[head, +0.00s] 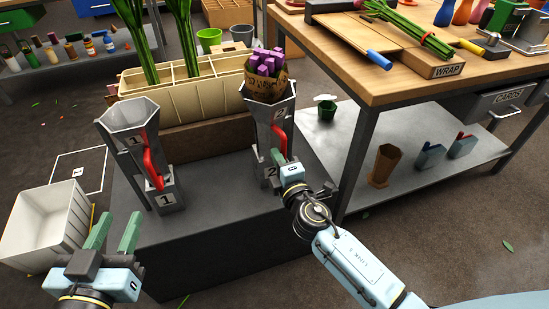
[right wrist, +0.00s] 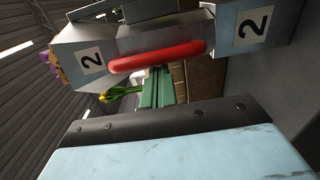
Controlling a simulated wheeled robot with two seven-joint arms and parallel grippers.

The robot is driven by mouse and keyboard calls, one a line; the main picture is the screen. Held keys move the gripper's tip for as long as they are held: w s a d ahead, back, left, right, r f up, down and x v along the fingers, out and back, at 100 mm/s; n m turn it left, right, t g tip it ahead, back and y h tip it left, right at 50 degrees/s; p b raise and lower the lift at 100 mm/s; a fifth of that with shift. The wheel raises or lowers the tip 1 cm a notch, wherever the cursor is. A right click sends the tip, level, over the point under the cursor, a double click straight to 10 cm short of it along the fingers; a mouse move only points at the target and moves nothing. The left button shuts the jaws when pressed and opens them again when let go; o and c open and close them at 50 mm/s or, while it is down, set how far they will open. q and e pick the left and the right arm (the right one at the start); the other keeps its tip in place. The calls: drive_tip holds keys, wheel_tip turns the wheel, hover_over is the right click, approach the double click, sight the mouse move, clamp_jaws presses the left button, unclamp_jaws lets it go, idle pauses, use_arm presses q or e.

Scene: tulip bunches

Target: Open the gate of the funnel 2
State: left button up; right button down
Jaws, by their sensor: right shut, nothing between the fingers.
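Funnel 2 (head: 262,112) is a grey metal hopper labelled "2", standing on the dark bench with purple flowers in brown wrap (head: 266,72) in its top. Its red gate handle (head: 280,140) runs down its right side, and it also shows as a red bar (right wrist: 158,56) in the right wrist view. My right gripper (head: 281,160) is at the lower end of this handle. Its green fingers (right wrist: 159,78) are shut, with their tips close to the bar; I cannot tell whether they touch. My left gripper (head: 117,222) is open and empty, in front of the bench at left.
Funnel 1 (head: 130,121) with its red handle (head: 153,162) stands left on the bench (head: 220,205). A cream divided crate (head: 185,95) is behind. A white bin (head: 45,225) is at left. The wooden work table (head: 430,75) is close on the right.

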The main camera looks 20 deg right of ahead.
drive_tip(key=shift+d, duration=0.1)
use_arm(q)
drive_tip(key=shift+f, duration=0.15)
use_arm(e)
drive_tip(key=shift+s+d+n+y, duration=0.25)
drive_tip(key=shift+d+n+y, duration=0.15)
drive_tip(key=shift+y, duration=0.2)
